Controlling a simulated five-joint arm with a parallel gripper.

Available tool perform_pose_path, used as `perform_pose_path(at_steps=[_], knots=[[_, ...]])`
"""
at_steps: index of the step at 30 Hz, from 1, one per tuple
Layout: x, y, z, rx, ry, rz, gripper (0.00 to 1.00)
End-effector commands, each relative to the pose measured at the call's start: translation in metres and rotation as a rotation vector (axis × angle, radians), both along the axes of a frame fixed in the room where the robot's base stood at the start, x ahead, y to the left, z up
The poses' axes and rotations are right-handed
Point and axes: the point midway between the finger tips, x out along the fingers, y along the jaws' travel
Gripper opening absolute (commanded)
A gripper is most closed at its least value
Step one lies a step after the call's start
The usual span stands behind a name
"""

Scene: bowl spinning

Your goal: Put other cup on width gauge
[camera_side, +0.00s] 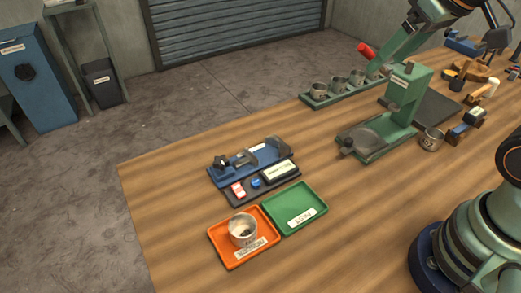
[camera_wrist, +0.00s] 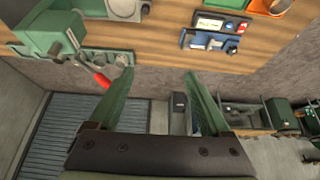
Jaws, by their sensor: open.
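The width gauge, a blue fixture with grey jaws (camera_side: 222,170), lies near the table's far left edge; it also shows in the wrist view (camera_wrist: 200,42). No cup is seen on it. A grey metal cup (camera_side: 242,230) stands in the orange tray (camera_side: 218,251). Another metal cup (camera_side: 431,139) stands on the table right of the green press. Several small cups (camera_side: 338,84) stand in a green rack (camera_side: 312,103) at the back edge. My gripper (camera_wrist: 158,75) is open and empty, raised near the rack; its fingertips are hard to make out in the side view.
The green press (camera_side: 402,95) stands mid-table. A red handle (camera_side: 367,51) rises near the rack and also shows beside my left finger (camera_wrist: 98,77). A green tray (camera_side: 310,195) is empty except for a label. A black tray (camera_side: 232,200) holds small items. The front table is clear.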

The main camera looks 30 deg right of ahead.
Motion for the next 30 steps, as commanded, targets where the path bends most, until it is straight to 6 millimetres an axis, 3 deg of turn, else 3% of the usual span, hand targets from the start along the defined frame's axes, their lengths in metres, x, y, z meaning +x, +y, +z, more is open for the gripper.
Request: perform_pose_path(at_steps=[1, 8, 14, 18, 21, 30], knots=[[0.002, -0.004, 0.009, 0.003, 0.005, -0.02, 0.82], [0.013, -0.061, 0.014, 0.058, 0.109, -0.301, 0.82], [0.014, -0.13, 0.017, 0.131, 0.211, -0.622, 0.82], [0.007, -0.182, 0.017, 0.191, 0.278, -0.851, 0.82], [-0.001, -0.208, 0.015, 0.224, 0.311, -0.969, 0.82], [-0.026, -0.266, 0.009, 0.301, 0.383, -1.23, 0.82]])
